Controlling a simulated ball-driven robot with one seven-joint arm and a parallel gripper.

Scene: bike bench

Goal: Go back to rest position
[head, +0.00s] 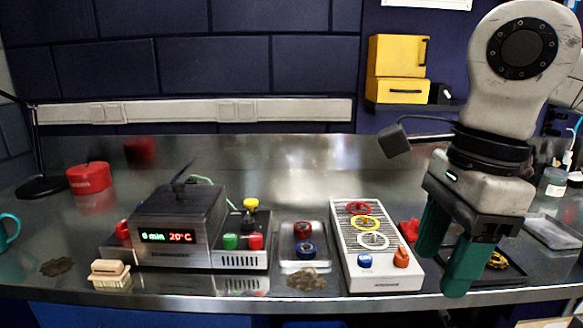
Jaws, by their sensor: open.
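My gripper (446,268) hangs at the right side of the head view, pointing down, with two green fingers. It is open, and I see nothing between the fingers. It is in front of the right part of the steel bench (420,300), right of the white panel with coloured rings (377,275). The fingers partly hide a dark tray (510,275) behind them. I cannot tell exactly how far the fingertips are above the bench.
A metal box with a lit display (172,252) stands left of centre, beside buttons (243,241). A small tray with rings (304,250), a brush (109,273), a red container (89,178) and a teal mug (8,230) are also on the bench. Yellow boxes (398,68) are on the wall.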

